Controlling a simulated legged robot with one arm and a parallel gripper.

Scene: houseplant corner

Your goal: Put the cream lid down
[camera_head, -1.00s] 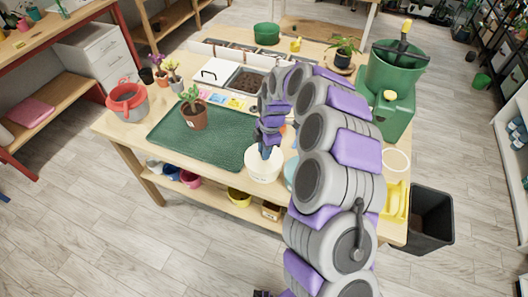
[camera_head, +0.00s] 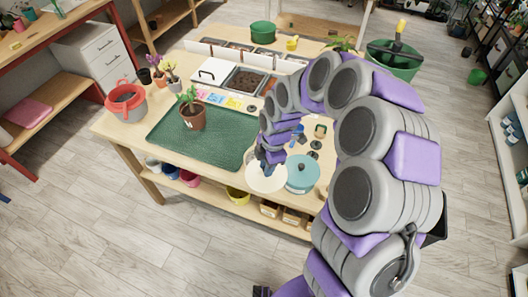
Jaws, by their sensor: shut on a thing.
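The cream lid (camera_head: 267,180) shows as a pale round disc near the front edge of the bench, right of the green mat. My gripper (camera_head: 269,164) points down at its upper part and is shut on it. The lid's underside is hidden, so I cannot tell whether it is raised or touches something below. The pale pot seen there earlier is hidden now. A teal lidded pot (camera_head: 302,176) stands close to the right of the lid.
The green mat (camera_head: 175,146) bears a potted plant (camera_head: 192,112). A red-handled bucket (camera_head: 126,104) stands at the bench's left end. Small items, including dark discs (camera_head: 314,145), lie behind the teal pot. My arm hides the bench's right side.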

